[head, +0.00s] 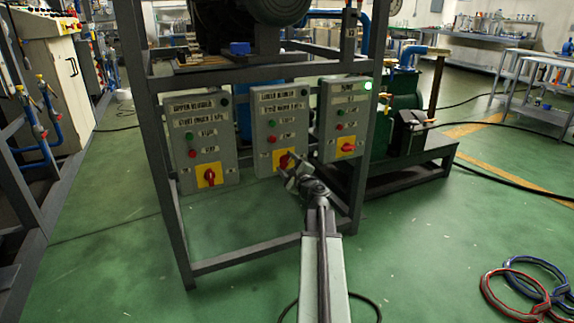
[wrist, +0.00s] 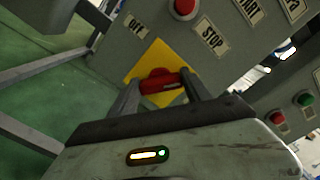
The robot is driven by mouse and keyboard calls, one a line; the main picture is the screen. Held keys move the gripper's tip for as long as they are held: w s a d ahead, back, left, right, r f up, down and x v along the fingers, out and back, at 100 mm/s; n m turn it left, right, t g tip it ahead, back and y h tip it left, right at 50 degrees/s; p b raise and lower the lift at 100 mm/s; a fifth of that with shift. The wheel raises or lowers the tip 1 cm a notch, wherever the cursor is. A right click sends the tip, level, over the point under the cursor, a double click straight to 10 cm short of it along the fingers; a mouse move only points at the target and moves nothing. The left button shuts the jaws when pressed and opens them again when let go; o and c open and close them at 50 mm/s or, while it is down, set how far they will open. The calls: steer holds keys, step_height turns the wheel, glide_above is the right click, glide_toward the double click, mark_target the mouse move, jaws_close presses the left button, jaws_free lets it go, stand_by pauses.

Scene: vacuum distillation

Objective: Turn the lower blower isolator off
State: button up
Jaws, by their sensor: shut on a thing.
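The middle grey control box (head: 271,120), labelled as the lower blower, carries a red rotary isolator handle (head: 284,161) on a yellow plate at its bottom. My gripper (head: 291,168) reaches this handle from the front right and partly covers it. In the wrist view, the red handle (wrist: 162,82) lies between the two fingers of my gripper (wrist: 164,90), which are shut on it. The handle lies across the yellow plate (wrist: 150,58). An OFF label (wrist: 137,25) shows at the upper left of the plate. The handle's exact switch position is hard to tell.
The upper blower box (head: 201,135) stands to the left and another box (head: 345,115) with a lit green lamp (head: 368,85) to the right. A grey frame (head: 163,170) surrounds them.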

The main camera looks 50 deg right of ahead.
steer(key=n, duration=0.7)
steer(key=shift+w+a+f, duration=0.1)
steer(key=shift+w+f, duration=0.05)
stand_by(0.6)
steer(key=o, duration=1.4)
steer(key=shift+c, duration=0.2)
steer(key=v, duration=0.8)
